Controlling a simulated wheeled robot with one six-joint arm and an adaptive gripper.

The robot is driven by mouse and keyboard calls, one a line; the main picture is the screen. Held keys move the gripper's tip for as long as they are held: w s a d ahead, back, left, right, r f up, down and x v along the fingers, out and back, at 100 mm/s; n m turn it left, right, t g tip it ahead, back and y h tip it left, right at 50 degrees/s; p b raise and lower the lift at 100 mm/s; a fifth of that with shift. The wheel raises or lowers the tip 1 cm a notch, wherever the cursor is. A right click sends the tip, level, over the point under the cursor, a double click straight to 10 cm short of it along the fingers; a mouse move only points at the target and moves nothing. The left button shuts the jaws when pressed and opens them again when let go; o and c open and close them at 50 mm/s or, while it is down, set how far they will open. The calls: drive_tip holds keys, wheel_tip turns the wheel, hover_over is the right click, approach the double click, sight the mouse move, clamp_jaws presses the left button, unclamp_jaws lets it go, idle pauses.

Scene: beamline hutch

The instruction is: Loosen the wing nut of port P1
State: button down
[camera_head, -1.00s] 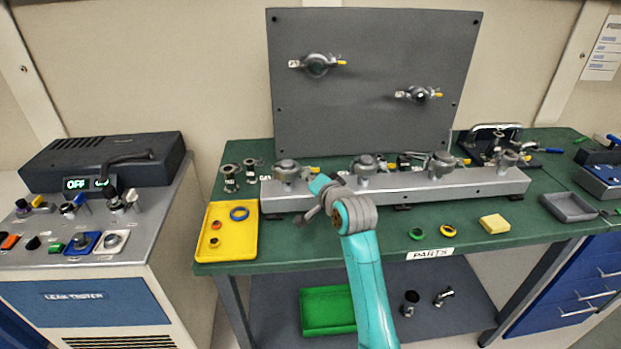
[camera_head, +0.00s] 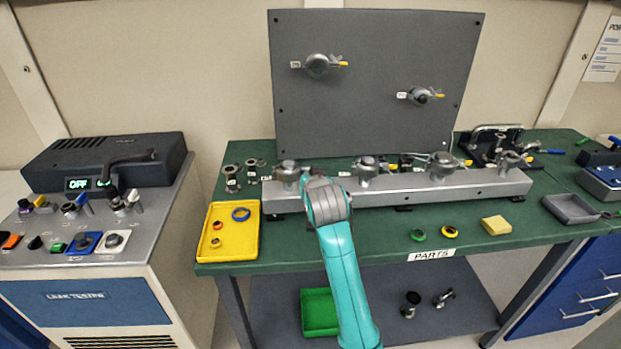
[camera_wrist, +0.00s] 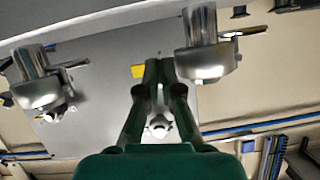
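Several silver clamped ports stand along the grey rail (camera_head: 400,190). I cannot read which one is P1. My gripper is hidden behind my arm in the head view, close to the leftmost rail port (camera_head: 289,173). In the wrist view, which looks upside down, my gripper's fingers (camera_wrist: 161,72) come close together beside a silver port (camera_wrist: 205,60). A yellow tip (camera_wrist: 138,71), apparently of a wing nut, shows just beside one finger. The fingers hide the rest, so I cannot tell whether they hold it. Another port (camera_wrist: 38,88) is farther left.
A grey upright panel (camera_head: 370,120) with two ports stands behind the rail. A yellow tray (camera_head: 232,247) lies left on the green bench, near two loose fittings. Green and yellow rings and a yellow block (camera_head: 496,224) lie in front of the rail.

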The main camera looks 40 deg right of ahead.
drive_tip(key=shift+n, duration=0.3)
drive_tip(key=c, duration=1.4)
unclamp_jaws()
drive_tip(key=shift+w, duration=0.1)
drive_tip(key=shift+o, duration=0.2)
